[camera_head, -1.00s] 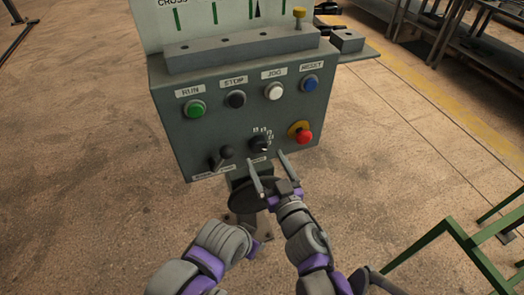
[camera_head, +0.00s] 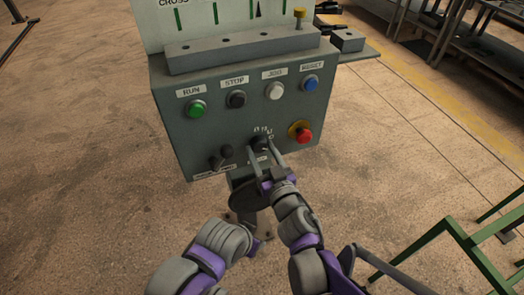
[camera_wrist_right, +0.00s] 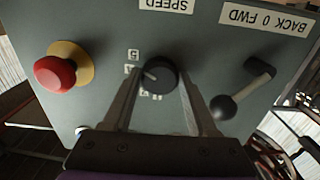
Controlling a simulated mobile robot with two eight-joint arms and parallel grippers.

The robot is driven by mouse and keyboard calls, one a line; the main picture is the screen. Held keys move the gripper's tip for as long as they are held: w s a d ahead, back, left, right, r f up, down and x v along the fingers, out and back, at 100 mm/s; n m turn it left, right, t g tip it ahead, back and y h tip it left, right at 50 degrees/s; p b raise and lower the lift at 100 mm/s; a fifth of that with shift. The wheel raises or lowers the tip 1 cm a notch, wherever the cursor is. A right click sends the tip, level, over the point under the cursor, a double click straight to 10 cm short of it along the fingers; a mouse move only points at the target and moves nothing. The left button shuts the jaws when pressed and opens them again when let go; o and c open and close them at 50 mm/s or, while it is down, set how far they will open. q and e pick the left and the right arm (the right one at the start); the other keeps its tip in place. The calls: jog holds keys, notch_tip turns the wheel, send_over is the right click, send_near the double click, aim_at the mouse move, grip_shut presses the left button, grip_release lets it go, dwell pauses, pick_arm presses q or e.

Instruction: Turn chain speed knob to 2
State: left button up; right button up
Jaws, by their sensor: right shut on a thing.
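The black chain speed knob (camera_head: 259,142) sits low on the front of the grey control box, and shows large in the right wrist view (camera_wrist_right: 160,72). My right gripper (camera_head: 262,147) has one finger on each side of it and is shut on it. In the right wrist view the panel appears upside down. The knob's pale pointer line is to the left, towards the numbers just below the 5; I cannot tell the exact number. Some numbers are partly hidden by a finger. My left arm (camera_head: 225,242) is at the lower middle; its fingertips do not show.
A lever with a black ball (camera_head: 226,152) is left of the knob. A red emergency button (camera_head: 304,135) is at its right. Green, black, white and blue buttons run above. The box (camera_head: 180,140) stands on a pedestal. Green metal framing (camera_head: 450,230) is at the lower right.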

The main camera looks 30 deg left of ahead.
jog(key=shift+c, duration=1.2)
jog(key=n, duration=0.4)
jog(key=shift+b, duration=0.4)
jog(key=n, duration=0.3)
jog(key=shift+n, duration=0.3)
jog(key=n, duration=0.4)
jog(key=shift+w+d+n, duration=0.1)
jog(key=shift+n, duration=0.2)
jog(key=n, duration=0.5)
jog(key=shift+r+p, duration=0.1)
jog(key=shift+p, duration=0.3)
jog(key=shift+n, duration=0.4)
